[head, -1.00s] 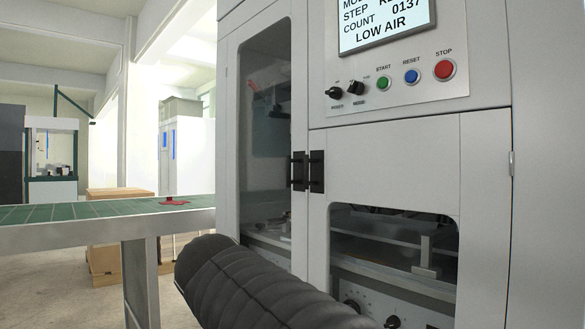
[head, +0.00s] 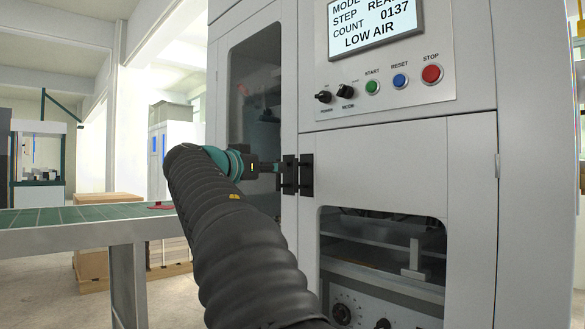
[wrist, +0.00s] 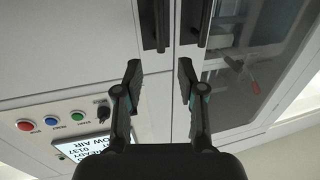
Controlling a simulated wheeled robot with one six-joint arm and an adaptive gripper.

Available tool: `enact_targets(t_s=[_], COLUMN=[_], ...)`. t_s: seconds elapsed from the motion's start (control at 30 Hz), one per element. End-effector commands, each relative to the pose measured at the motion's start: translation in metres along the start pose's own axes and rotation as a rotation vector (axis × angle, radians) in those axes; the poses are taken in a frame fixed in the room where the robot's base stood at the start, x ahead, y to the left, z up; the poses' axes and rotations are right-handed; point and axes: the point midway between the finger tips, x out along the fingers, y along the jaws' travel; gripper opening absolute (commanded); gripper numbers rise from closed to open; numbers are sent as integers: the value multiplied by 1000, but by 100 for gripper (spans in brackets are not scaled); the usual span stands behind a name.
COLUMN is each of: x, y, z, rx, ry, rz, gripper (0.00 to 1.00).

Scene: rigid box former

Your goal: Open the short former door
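The short former door (head: 400,165) is the grey door with a window, below the control panel in the head view. It looks shut. Its dark upright handle (head: 306,175) is at its left edge, beside the tall door's handle (head: 289,175). My gripper (head: 272,167) is just left of the handles, with its fingers partly hidden. In the wrist view, which is turned over, my gripper (wrist: 158,78) is open and empty. The short door's handle (wrist: 154,25) lies beyond the gap between the fingers, and the tall door's handle (wrist: 195,22) is to its right. I see no contact.
The tall door (head: 245,60) with its dark window is left of the short door. The control panel (head: 385,60) with knobs and buttons is above it; its screen reads LOW AIR. A green-topped conveyor table (head: 80,218) stands at the left.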

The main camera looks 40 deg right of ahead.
Motion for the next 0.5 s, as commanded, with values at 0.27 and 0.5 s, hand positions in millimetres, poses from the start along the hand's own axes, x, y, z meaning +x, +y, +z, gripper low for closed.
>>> enact_targets(t_s=[0.27,0.5], x=[54,92], y=[1,0], z=[-1,-1], rx=[-3,-4], ry=[-2,-2], rz=[3,1], gripper=[39,39])
